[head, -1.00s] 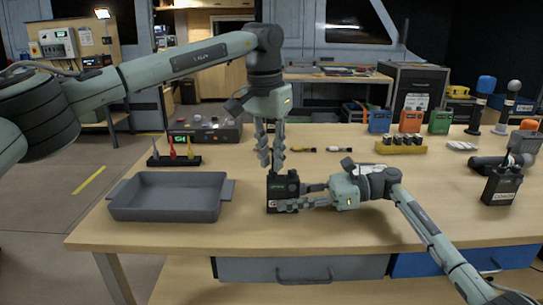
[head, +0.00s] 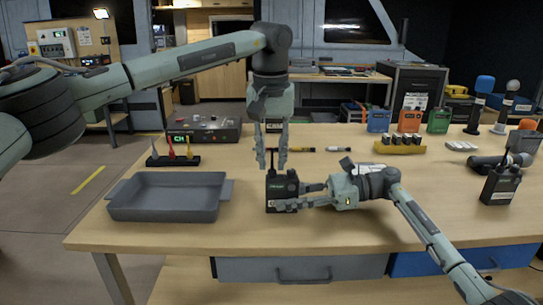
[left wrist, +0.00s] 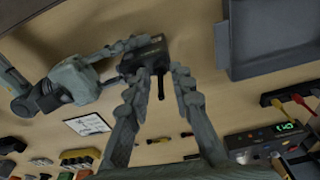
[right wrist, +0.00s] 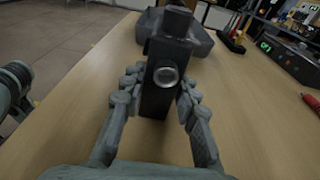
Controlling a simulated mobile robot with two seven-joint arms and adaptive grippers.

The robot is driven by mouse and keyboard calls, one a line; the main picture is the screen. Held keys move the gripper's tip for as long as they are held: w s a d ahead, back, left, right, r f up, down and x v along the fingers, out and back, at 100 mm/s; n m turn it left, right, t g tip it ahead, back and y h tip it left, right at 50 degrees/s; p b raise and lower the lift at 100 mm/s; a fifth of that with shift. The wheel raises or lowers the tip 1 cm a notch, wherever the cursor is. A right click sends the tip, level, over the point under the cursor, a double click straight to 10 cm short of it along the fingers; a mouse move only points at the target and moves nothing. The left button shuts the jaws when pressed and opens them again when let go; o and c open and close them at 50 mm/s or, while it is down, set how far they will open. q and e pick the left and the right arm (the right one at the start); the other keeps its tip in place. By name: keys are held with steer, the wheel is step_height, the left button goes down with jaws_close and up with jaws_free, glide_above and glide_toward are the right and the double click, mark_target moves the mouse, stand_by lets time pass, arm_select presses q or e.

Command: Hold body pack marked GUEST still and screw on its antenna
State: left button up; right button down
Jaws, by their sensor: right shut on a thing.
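A black body pack (head: 281,189) stands upright on the table in the head view; I cannot read its mark. My right gripper (head: 300,196) is shut on its sides, and the right wrist view also shows the pack (right wrist: 160,90) between the fingers. A thin black antenna (head: 271,160) rises from the pack's top and shows as a short dark stick in the left wrist view (left wrist: 161,88). My left gripper (head: 271,162) points down from above, fingers apart on either side of the antenna. Whether the antenna is fully seated I cannot tell.
A grey tray (head: 165,213) lies left of the pack. Behind it is a rack (head: 175,161) with coloured sticks. Another body pack (head: 500,186) stands at the right. A yellow holder (head: 400,149) and small pens lie farther back. The table front is clear.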

arm_select(q)
steer(key=n, duration=0.2)
steer(key=shift+d+n, duration=0.1)
steer(key=shift+n, duration=0.3)
steer(key=n, duration=0.4)
steer(key=shift+d+y, duration=0.1)
steer(key=shift+y, duration=0.3)
steer(key=shift+c, duration=0.3)
jaws_close()
steer(key=m, duration=0.4)
